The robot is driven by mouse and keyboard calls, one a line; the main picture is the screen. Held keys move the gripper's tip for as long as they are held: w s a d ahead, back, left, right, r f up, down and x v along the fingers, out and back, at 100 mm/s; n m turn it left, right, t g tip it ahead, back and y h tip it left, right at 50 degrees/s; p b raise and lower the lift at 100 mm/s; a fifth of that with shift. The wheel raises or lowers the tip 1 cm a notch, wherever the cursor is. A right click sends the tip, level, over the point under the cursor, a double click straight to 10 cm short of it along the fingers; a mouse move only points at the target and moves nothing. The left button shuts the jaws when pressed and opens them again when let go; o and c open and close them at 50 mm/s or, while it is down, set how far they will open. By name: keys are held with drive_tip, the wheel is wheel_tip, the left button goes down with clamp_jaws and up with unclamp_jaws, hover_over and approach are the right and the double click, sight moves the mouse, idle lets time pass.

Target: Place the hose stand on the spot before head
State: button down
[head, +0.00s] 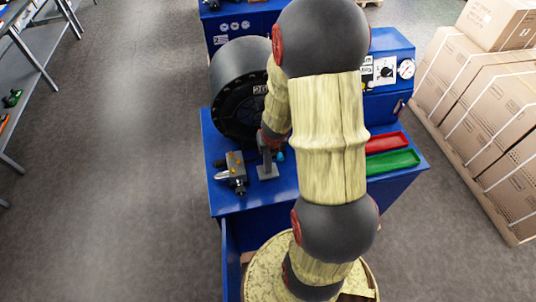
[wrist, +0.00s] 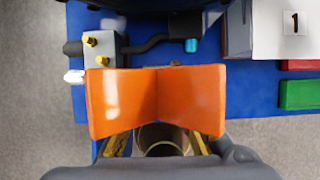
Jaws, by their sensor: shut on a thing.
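The hose stand (head: 267,170) shows in the head view as a grey post with a flat foot, over the bench top in front of the black round crimper head (head: 232,95). In the wrist view its orange V-shaped cradle (wrist: 157,98) fills the middle. My gripper (wrist: 160,146) is shut on the stand below the cradle; in the head view my arm hides most of the gripper. I cannot tell whether the foot touches the bench. The spot before the head is not clearly visible.
A grey valve block (head: 235,168) with brass fittings sits left of the stand on the blue bench (head: 290,190). A red tray (head: 386,142) and a green tray (head: 392,162) lie to the right. Strapped cartons (head: 490,110) stand farther right; shelving (head: 35,60) is at left.

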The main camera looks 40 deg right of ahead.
sight(267, 154)
drive_tip(key=shift+d+b+x, duration=0.2)
drive_tip(key=shift+b+x, duration=1.25)
drive_tip(key=shift+x, duration=1.15)
drive_tip(key=c, duration=2)
unclamp_jaws()
drive_tip(key=shift+s+a+f, duration=0.15)
drive_tip(key=shift+s+f, duration=0.05)
drive_tip(key=o, duration=0.4)
